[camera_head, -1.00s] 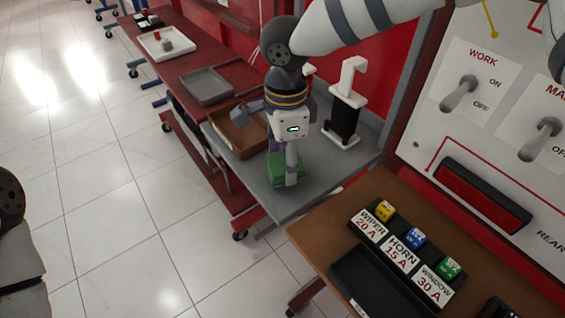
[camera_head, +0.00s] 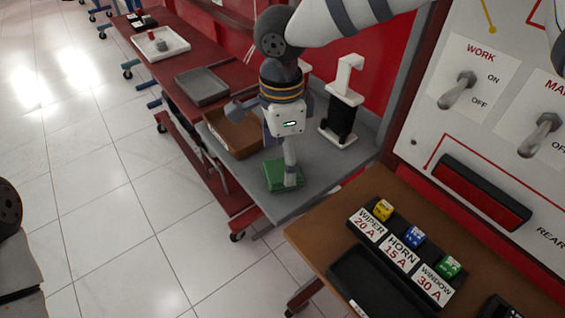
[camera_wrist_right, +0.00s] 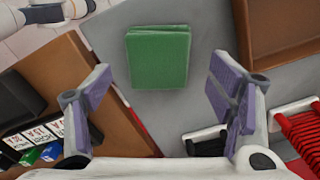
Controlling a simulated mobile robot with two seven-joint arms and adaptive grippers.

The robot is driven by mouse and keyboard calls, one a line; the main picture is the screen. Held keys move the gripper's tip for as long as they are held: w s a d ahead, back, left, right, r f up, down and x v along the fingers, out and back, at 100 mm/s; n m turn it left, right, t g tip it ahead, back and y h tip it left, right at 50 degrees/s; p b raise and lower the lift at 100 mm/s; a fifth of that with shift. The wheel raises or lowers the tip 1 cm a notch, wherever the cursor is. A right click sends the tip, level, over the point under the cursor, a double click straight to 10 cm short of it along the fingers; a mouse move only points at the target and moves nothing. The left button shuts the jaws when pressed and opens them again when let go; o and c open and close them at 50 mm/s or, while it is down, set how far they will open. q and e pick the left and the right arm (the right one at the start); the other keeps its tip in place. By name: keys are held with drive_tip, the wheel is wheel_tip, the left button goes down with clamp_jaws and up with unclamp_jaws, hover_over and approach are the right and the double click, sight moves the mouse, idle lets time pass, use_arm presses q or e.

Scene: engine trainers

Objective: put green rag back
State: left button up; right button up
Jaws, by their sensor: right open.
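The green rag (camera_head: 275,180) is a flat, folded square on the grey table top (camera_head: 330,178). In the right wrist view the rag (camera_wrist_right: 158,57) lies beyond and between the two purple-padded fingers, touching neither. My right gripper (camera_head: 264,143) is open and empty, pointing down above the rag. In the head view one finger covers part of the rag. In the right wrist view the gripper (camera_wrist_right: 158,88) has its fingers spread wide. My left gripper does not show.
A brown tray (camera_head: 248,151) sits beside the rag. A brown table with labelled fuses (camera_head: 401,252) is at the front right. A grey tray (camera_head: 202,87) lies farther back.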

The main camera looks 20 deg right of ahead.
sight(282, 168)
wheel_tip(282, 168, up, 9)
drive_tip(key=shift+r, duration=0.2)
idle(0.3)
